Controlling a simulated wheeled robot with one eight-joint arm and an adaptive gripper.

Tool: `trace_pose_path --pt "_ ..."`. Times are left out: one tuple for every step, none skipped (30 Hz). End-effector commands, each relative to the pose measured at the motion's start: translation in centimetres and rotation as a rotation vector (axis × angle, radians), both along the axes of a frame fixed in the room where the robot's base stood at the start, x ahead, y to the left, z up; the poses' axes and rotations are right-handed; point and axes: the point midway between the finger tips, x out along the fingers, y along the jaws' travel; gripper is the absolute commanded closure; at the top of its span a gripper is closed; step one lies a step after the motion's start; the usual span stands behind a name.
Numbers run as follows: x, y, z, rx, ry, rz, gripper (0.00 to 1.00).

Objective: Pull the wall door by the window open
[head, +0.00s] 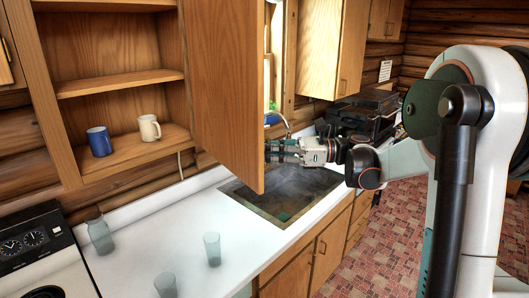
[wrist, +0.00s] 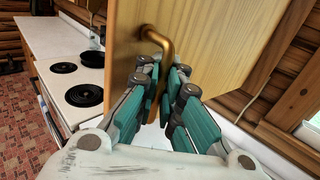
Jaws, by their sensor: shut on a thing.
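The wall door (head: 227,90) is a wooden cabinet door beside the window (head: 270,75). It stands swung out from its cabinet (head: 113,55), whose shelves are exposed. In the wrist view the door (wrist: 215,50) fills the upper middle, with a curved brass handle (wrist: 158,38) on it. My gripper (wrist: 158,90) is shut on the handle, its teal-padded fingers on either side of the handle's lower part. In the head view my gripper (head: 283,151) is at the door's far side, and the door's edge hides the fingertips and handle.
A blue mug (head: 99,141) and a cream mug (head: 149,128) stand on the open cabinet's lower shelf. Glasses (head: 212,249) and a jar (head: 99,232) stand on the white counter (head: 150,225). A sink (head: 282,192) lies below my gripper. A stove (head: 40,270) is at lower left.

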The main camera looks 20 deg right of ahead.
Motion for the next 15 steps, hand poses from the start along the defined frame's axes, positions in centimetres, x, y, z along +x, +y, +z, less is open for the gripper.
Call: trace_pose_path --pt "-0.17 -0.03 -0.24 -0.004 0.003 0.002 1.00" --pt "-0.17 -0.03 -0.24 -0.004 0.003 0.002 1.00" --pt "-0.17 -0.02 -0.24 -0.004 0.003 0.002 1.00" --pt "-0.17 -0.02 -0.24 -0.004 0.003 0.002 0.88" --pt "-0.17 -0.02 -0.23 -0.004 0.003 0.002 0.85" --pt "-0.15 -0.03 -0.20 -0.003 0.002 0.001 0.85" --pt "-0.14 -0.02 -0.19 -0.003 0.002 0.001 0.85" --pt "-0.13 -0.03 -0.17 -0.004 0.001 0.001 0.85" --pt "-0.12 -0.02 -0.15 -0.003 0.001 0.001 0.85" --pt "-0.10 -0.01 -0.14 -0.003 0.001 0.001 0.85" --pt "-0.09 -0.01 -0.13 -0.003 0.001 0.001 0.85" --pt "-0.08 0.00 -0.12 -0.003 0.001 0.001 0.85" --pt "-0.08 -0.01 -0.11 -0.002 0.001 0.000 0.85" --pt "-0.08 -0.04 -0.10 -0.002 0.001 0.000 0.85" --pt "-0.11 -0.16 -0.09 -0.002 0.001 0.000 0.85"
